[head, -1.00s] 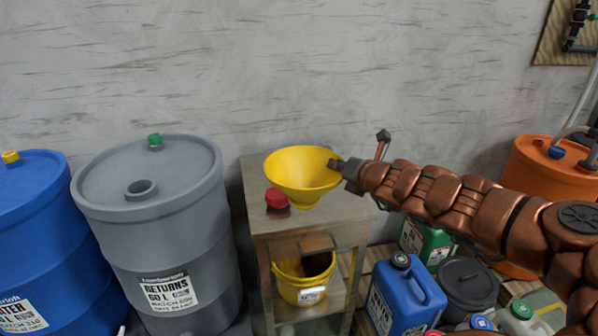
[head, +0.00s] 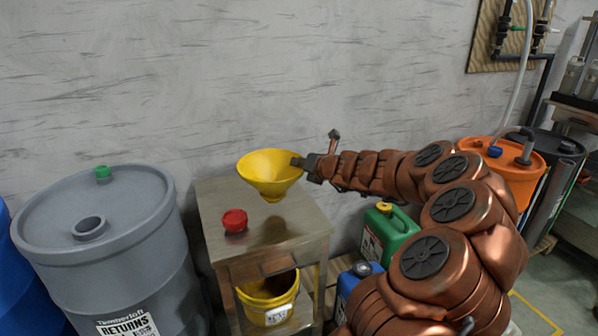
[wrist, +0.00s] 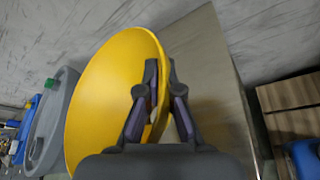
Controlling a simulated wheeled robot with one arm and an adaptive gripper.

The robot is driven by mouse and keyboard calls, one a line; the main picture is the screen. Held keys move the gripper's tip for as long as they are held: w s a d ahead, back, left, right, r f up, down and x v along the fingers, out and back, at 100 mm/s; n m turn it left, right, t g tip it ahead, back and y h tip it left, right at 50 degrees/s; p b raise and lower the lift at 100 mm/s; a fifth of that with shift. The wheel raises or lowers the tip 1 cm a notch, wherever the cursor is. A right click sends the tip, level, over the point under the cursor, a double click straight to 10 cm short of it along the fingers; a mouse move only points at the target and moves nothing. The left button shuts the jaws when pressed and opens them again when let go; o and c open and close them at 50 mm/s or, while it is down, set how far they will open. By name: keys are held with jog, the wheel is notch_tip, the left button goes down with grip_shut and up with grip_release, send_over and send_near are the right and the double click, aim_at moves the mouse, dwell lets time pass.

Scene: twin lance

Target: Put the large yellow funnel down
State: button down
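The large yellow funnel (head: 269,172) is upright, wide mouth up, over the top of the metal stand (head: 312,222). My gripper (head: 300,162) is shut on the right side of its rim. In the wrist view the funnel (wrist: 105,95) fills the left and middle, and the fingers of my gripper (wrist: 160,95) pinch its wall. The spout's tip shows just over the stand top, with a dark reflection below. I cannot tell whether it touches the surface.
A red cap (head: 235,220) lies on the stand top, left of the funnel. A grey drum (head: 110,245) stands to the left. A yellow bucket (head: 268,300) sits on the shelf below. A green can (head: 392,232) and orange drum (head: 505,170) stand right. The wall is close behind.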

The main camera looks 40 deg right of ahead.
jog(key=shift+w+d+f+b, duration=0.2)
jog(key=shift+d+f, duration=0.05)
jog(key=shift+f, duration=0.35)
jog(key=shift+w+d+f+b, duration=0.2)
jog(key=shift+w+f+b, duration=0.05)
jog(key=shift+f, duration=0.35)
jog(key=shift+w+d+f+b, duration=0.2)
jog(key=shift+d+f, duration=0.05)
jog(key=shift+f, duration=0.5)
jog(key=c, duration=1.3)
grip_release()
jog(key=shift+p+v, duration=0.95)
jog(key=shift+v, duration=5.1)
